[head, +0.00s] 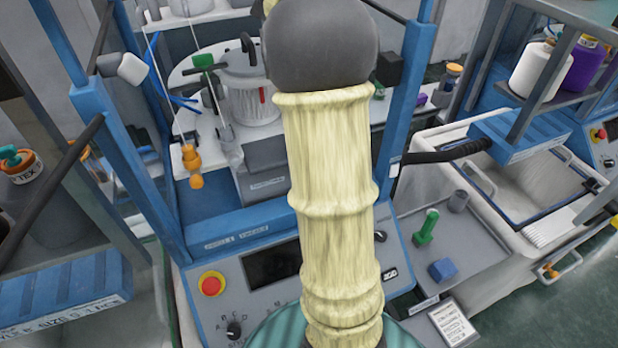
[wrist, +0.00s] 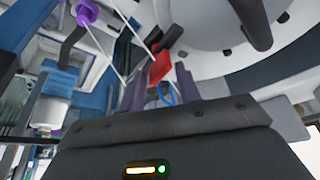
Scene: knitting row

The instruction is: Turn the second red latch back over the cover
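In the head view a small red upright piece (head: 263,95), which looks like a red latch, stands against the pale round cylinder (head: 240,105) of the knitting machine. I cannot tell whether it is the second latch. My gripper is hidden behind my sleeved arm there. In the wrist view my gripper (wrist: 162,82) has its two grey-purple fingers apart. I cannot tell whether either finger touches the red. The cover cannot be made out clearly.
Blue frame posts (head: 398,120) flank the machine, with a dark bar (head: 445,154) jutting right. A red stop button (head: 211,284) is on the front panel. An orange bobbin-like piece (head: 192,165) hangs on yarn at left. A grey tray (head: 460,245) holds green and blue pieces.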

